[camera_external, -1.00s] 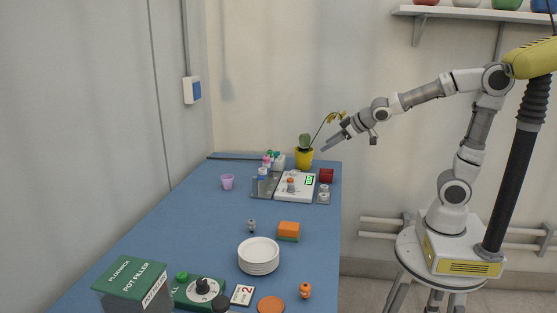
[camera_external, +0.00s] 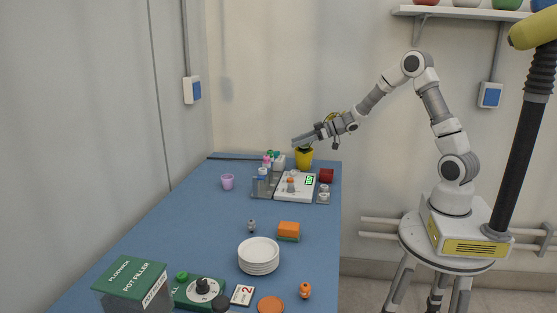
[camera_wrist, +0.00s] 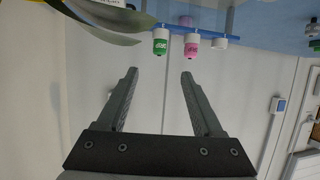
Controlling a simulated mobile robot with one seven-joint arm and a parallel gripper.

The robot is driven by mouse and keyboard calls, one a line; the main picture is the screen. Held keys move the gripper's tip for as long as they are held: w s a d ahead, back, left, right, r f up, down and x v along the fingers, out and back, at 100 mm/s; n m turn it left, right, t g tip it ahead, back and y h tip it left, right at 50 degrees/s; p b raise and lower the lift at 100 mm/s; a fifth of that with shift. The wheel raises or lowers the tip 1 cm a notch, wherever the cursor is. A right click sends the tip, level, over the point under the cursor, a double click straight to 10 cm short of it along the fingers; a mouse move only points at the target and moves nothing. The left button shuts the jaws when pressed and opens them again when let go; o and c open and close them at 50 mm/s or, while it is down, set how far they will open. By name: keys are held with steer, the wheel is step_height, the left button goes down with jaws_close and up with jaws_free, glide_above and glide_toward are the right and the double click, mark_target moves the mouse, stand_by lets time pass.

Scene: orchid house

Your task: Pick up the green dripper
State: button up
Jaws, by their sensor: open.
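The green dripper (camera_wrist: 160,42), a small bottle with a green body and a white end, shows in the wrist view at top centre. It is beside a pink dripper (camera_wrist: 191,43) along a blue strip (camera_wrist: 200,34). My gripper (camera_wrist: 159,72) is open and empty, its two fingers pointing toward the drippers with a gap between. The green dripper appears in line with that gap but beyond the fingertips, not touched. In the external view my gripper (camera_external: 296,141) is above the table's far end, by the yellow pot; the drippers there are too small to tell apart well.
A yellow pot (camera_external: 304,160) with a plant is close to my gripper; leaves (camera_wrist: 105,22) cross the wrist view's upper left. A white scale (camera_external: 295,190), a red pot (camera_external: 326,175) and a purple cup (camera_external: 227,182) stand nearby. The blue table (camera_external: 200,235) is clear mid-left.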

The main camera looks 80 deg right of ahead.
mark_target(270, 156)
steer(key=b+x, duration=0.2)
steer(key=x, duration=0.9)
steer(key=shift+f, duration=0.1)
steer(key=b+x, duration=0.1)
steer(key=x, duration=0.4)
steer(key=shift+f, duration=0.1)
jaws_close()
